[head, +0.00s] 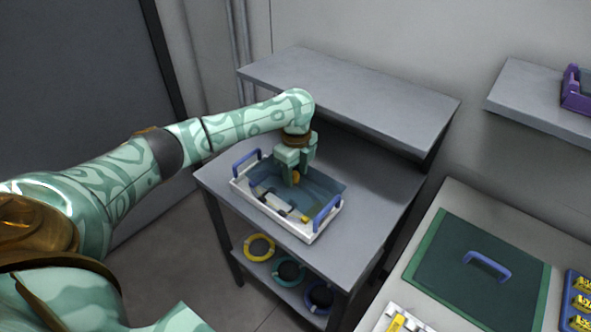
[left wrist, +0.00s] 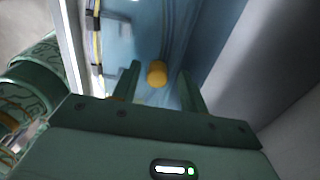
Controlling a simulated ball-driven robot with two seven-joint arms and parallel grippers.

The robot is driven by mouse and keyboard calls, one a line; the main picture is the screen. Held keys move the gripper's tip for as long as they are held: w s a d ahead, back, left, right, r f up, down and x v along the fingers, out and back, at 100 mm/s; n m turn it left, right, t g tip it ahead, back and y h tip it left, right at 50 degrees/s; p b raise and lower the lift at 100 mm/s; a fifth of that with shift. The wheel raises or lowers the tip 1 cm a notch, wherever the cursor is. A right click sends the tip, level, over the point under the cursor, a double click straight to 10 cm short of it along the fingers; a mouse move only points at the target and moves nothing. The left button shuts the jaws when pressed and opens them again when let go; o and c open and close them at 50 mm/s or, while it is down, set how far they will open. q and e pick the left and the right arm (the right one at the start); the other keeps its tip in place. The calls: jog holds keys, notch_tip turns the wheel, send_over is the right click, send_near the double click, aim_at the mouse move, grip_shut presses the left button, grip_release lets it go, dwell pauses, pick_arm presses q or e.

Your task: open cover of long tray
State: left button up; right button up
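The long tray (head: 272,213) is a white tray with a blue handle at each end, standing on the grey table. A bluish cover (head: 322,187) with a round yellow knob (left wrist: 157,73) shows over its far part; I cannot tell how closely it sits on the rim. My left gripper (head: 294,180) points down over the tray. In the left wrist view its fingers (left wrist: 158,88) are apart, with the knob between them and gaps on both sides. The knob is partly hidden by the fingers in the head view. My right gripper is not in view.
A grey shelf (head: 350,90) overhangs behind the tray. Yellow, teal and blue-rimmed coils (head: 259,248) lie on the lower shelf. At right, a dark green panel with a blue handle (head: 487,265) lies on a pale bench beside trays. A purple bin (head: 577,92) stands on the upper right shelf.

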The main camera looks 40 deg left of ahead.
aim_at(296, 173)
pick_arm(q)
jog(key=shift+r, duration=0.15)
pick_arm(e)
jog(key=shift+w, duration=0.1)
pick_arm(q)
jog(key=shift+r, duration=0.35)
notch_tip(296, 173, up, 15)
jog(key=p, duration=0.8)
jog(key=shift+r, duration=0.2)
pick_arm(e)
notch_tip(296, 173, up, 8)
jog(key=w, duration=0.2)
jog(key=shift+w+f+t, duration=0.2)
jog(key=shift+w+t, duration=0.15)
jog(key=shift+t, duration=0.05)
